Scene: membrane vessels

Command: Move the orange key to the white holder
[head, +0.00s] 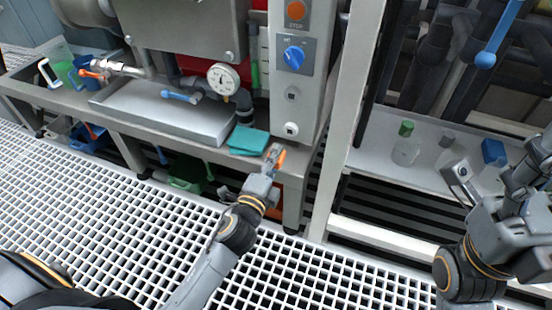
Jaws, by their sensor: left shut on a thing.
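My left gripper (273,156) is at the front edge of the steel bench, just right of a teal cloth stack. It is shut on a small orange piece, which looks like the orange key (281,158); the fingers hide part of it. A white round fitting (291,129) sits low on the grey control panel, above and right of the gripper. A white open frame (47,73) stands at the bench's far left end. I cannot tell which of these two is the white holder. My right gripper (524,172) is at the right edge; its fingers are unclear.
The teal cloths (248,140) lie beside a steel tray (165,112) holding a blue-handled tool (180,96). A pale upright post (355,115) separates the panel from a white shelf (380,155) with small containers. Bins stand under the bench. The grating floor in front is clear.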

